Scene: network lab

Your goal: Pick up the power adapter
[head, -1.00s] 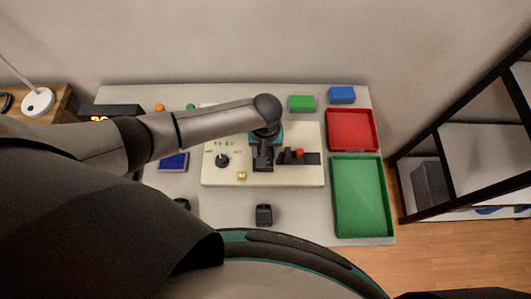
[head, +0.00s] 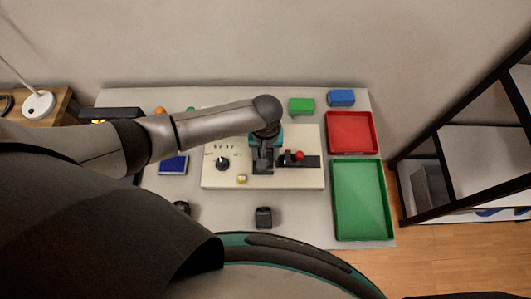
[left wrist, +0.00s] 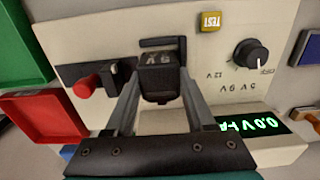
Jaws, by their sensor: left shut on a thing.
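The power adapter, a small black block with pale lettering on top (left wrist: 160,72), is between the fingers of my left gripper (left wrist: 160,98) in the left wrist view. The fingers are shut on its sides. It is over the cream test panel (left wrist: 110,40); I cannot tell whether it touches the panel. In the head view my left gripper (head: 263,160) reaches down over the middle of the panel (head: 210,178), and the adapter is hard to tell from the dark fingers. My right gripper is not in view.
The panel has a red knob (head: 299,155), a black dial (head: 222,163) and a yellow TEST button (left wrist: 209,20). A similar black block (head: 264,217) lies in front. A red tray (head: 374,150) and a green tray (head: 388,223) stand at right.

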